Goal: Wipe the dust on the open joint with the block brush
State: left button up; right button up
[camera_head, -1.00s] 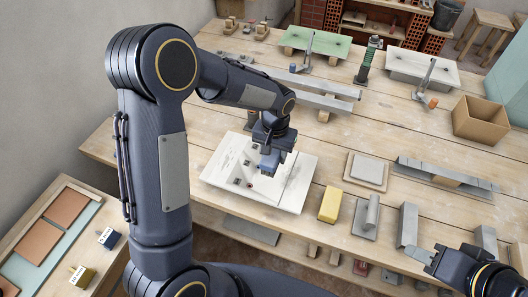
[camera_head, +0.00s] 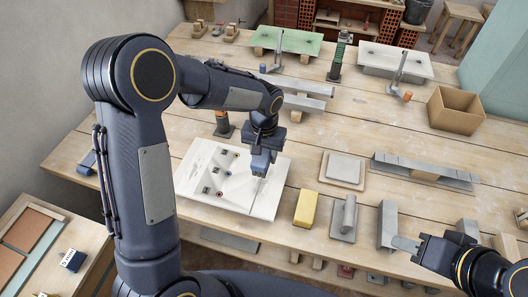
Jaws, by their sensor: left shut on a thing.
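A white board (camera_head: 212,193) with several small fittings on its left half lies flat near the front of the workbench. A thin line (camera_head: 257,194), seemingly the open joint, runs down its right part. My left gripper (camera_head: 262,153) is over the board's right half, pointing down. It is shut on a small blue-grey block, seemingly the block brush (camera_head: 260,168), which is low over or on the board near that line. Contact and dust are too small to tell. My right gripper (camera_head: 408,246) is at the lower right by a grey piece; its fingers are unclear.
A yellow block (camera_head: 305,208), a grey float (camera_head: 344,218) and a pale square slab (camera_head: 343,168) stand right of the board. Grey channels (camera_head: 425,170) lie further right. A cardboard box (camera_head: 456,110) stands at the back right. A side table with terracotta tiles (camera_head: 28,229) is at the left.

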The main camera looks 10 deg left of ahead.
aim_at(261, 180)
pick_arm(q)
notch_tip(261, 180, down, 5)
jog(key=b, duration=0.3)
jog(key=shift+s+f, duration=0.1)
jog(key=shift+f, duration=0.05)
jog(key=shift+s+a+r+b, duration=0.1)
jog(key=shift+s+b, duration=0.15)
jog(key=shift+s, duration=0.85)
jog(key=shift+s+d+r+b, duration=0.15)
jog(key=shift+s+b, duration=0.15)
jog(key=shift+s, duration=0.85)
jog(key=shift+s+a+r+b, duration=0.15)
jog(key=shift+s+b, duration=0.1)
jog(key=shift+s, duration=0.85)
jog(key=shift+f+b, duration=0.6)
jog(key=shift+f, duration=0.1)
jog(key=shift+w, duration=1.55)
jog(key=shift+w+f, duration=0.1)
jog(key=shift+w, duration=0.5)
jog(key=shift+c, duration=0.6)
